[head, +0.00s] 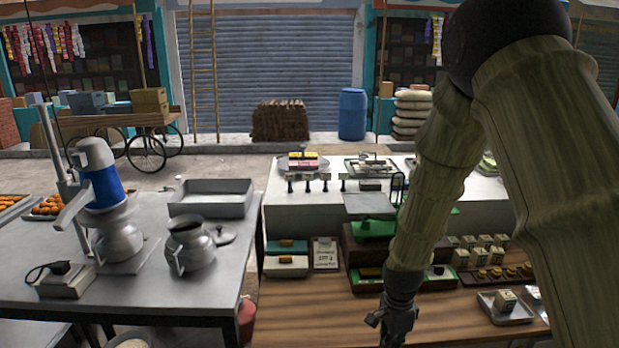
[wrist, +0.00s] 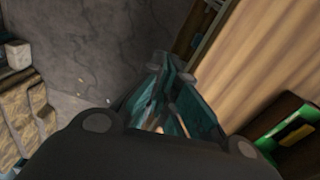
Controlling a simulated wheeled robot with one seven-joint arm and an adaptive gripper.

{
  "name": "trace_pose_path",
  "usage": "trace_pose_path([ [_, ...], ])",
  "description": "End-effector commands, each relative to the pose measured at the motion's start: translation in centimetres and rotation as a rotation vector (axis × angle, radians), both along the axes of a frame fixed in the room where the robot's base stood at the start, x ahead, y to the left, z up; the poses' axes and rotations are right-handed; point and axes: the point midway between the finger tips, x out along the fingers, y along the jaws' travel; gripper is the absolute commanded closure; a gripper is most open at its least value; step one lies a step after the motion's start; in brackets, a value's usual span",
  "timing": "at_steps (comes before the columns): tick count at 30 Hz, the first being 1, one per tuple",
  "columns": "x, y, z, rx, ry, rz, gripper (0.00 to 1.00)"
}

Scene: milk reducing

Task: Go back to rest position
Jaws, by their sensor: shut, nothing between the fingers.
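My gripper (head: 394,322) hangs down at the end of my arm, over the wooden counter (head: 300,315) at the front right in the head view. In the wrist view my gripper (wrist: 172,68) has its fingers together, with nothing held between them. The wooden counter's edge also shows in the wrist view (wrist: 265,50), to the right of the fingers. Grey floor lies beyond the fingertips on the left. My arm crosses the right side of the head view and hides part of the counter.
A steel table (head: 150,305) at left bears a metal pot (head: 190,250), a blue-topped machine (head: 100,180) and a tray (head: 212,192). Green-and-black boxes, a small sign (head: 325,254) and several small cartons stand behind my gripper. A metal tray (head: 505,312) lies at right.

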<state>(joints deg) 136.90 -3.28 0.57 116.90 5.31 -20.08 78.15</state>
Motion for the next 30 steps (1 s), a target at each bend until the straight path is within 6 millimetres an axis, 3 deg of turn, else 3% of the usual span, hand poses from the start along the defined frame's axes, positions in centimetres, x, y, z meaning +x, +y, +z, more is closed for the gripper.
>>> trace_pose_path([
  [7,-3.0,-0.6,-6.1,-0.001,0.005,0.147,1.0],
  [11,-5.8,-1.0,-10.8,0.0,0.009,0.269,1.0],
  [15,-10.1,-1.5,-16.6,0.001,0.012,0.449,1.0],
  [21,-16.9,-2.1,-23.6,0.006,0.013,0.709,1.0],
  [30,-27.6,-2.7,-31.1,0.017,0.008,1.095,1.0],
])
